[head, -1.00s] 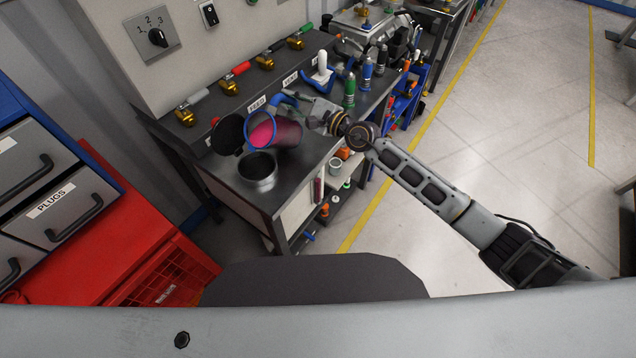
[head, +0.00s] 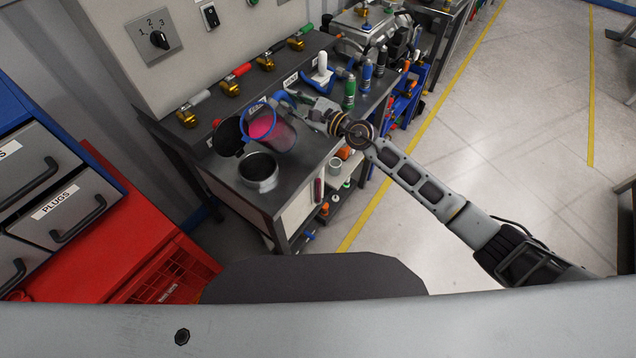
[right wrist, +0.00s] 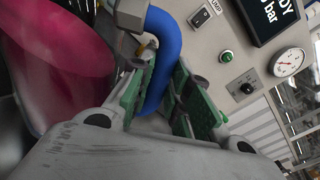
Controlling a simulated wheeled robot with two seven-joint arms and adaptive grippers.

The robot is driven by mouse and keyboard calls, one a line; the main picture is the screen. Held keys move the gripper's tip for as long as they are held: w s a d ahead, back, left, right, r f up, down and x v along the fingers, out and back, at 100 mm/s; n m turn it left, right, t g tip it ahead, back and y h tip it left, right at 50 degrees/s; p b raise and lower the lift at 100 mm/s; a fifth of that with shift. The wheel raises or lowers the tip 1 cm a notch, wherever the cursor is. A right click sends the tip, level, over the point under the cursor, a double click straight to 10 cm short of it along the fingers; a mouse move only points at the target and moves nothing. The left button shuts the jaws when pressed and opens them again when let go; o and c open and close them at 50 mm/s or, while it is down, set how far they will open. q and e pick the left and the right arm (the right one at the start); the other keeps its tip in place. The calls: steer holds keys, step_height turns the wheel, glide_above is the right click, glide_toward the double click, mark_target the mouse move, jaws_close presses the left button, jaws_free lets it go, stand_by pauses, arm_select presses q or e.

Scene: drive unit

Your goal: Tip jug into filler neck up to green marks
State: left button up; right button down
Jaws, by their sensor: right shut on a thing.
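The jug (head: 281,136) is see-through, with a blue rim and blue handle, and holds pink liquid. It is tilted with its mouth to the left, above and beside the filler neck (head: 260,180), a short metal cylinder with a dark opening. The neck's black round lid (head: 228,136) stands open behind it. My right gripper (head: 300,103) is shut on the jug's handle; the right wrist view shows its green pads around the blue handle (right wrist: 163,50) and the pink liquid (right wrist: 65,65) at left. No stream and no green marks can be made out. My left gripper is not in view.
The filler neck is on a dark bench (head: 225,175). Several brass valves (head: 229,87) line the back. A white-handled tool (head: 322,70) and green bottle (head: 349,92) stand beyond my gripper. A red cabinet (head: 110,245) is at left; open floor (head: 500,150) lies right.

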steer(key=shift+d+r, duration=0.15)
steer(key=shift+r, duration=0.05)
steer(key=shift+w+d+b, duration=0.15)
steer(key=shift+d+b, duration=0.15)
steer(key=shift+b, duration=0.05)
steer(key=shift+a+r+p, duration=0.2)
steer(key=shift+a+p, duration=0.05)
steer(key=shift+p, duration=0.1)
steer(key=shift+a+r, duration=0.1)
steer(key=shift+a, duration=0.1)
stand_by(0.3)
steer(key=shift+s, duration=0.2)
